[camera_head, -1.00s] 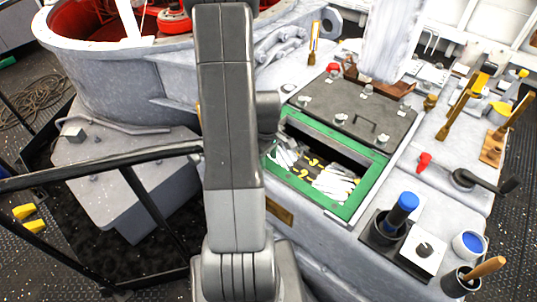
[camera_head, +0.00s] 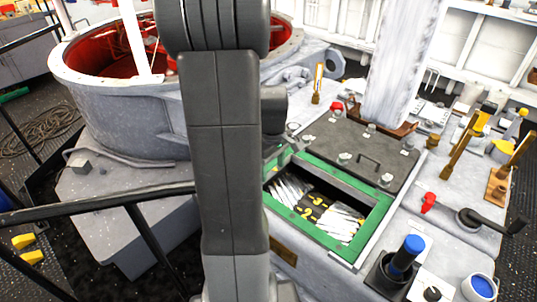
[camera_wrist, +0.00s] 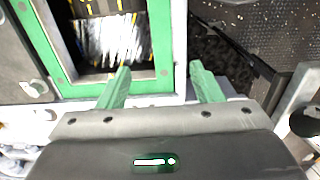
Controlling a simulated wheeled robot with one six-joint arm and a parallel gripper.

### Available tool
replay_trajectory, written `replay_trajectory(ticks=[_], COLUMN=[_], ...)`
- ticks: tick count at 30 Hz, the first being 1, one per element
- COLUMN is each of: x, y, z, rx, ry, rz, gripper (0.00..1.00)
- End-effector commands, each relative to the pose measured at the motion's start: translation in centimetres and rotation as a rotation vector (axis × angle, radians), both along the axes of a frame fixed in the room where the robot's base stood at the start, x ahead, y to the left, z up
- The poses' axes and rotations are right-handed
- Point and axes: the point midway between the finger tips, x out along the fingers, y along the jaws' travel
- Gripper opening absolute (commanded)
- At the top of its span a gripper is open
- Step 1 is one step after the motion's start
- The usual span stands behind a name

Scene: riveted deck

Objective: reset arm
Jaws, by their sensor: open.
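My gripper (camera_wrist: 158,88) shows in the wrist view with its two green fingers apart and nothing between them. It is above the edge of a green-framed opening (camera_wrist: 68,90) that holds white and yellow-black items (camera_wrist: 110,38). In the head view my arm rises through the middle of the picture and hides most of the gripper. The green frame (camera_head: 352,250) and the items inside it (camera_head: 315,212) show to the right of my arm.
A dark lid (camera_head: 352,150) lies behind the opening. A blue-capped cylinder (camera_head: 407,254), a black crank handle (camera_head: 490,222) and brass levers (camera_head: 462,148) stand on the right. A round grey tub with a red inside (camera_head: 115,110) and a black railing (camera_head: 100,203) are on the left.

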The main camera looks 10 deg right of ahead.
Motion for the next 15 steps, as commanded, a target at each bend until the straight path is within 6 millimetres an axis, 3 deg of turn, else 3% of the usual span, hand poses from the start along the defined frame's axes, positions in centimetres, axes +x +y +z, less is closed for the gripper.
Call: replay_trajectory(ticks=[10, 15], x=[0.02, -0.02], y=[-0.02, 0.01], z=[0.22, -0.68], rx=[0.0, 0.0], ry=[0.0, 0.003], rz=[0.0, 0.0], gripper=[0.6, 0.6])
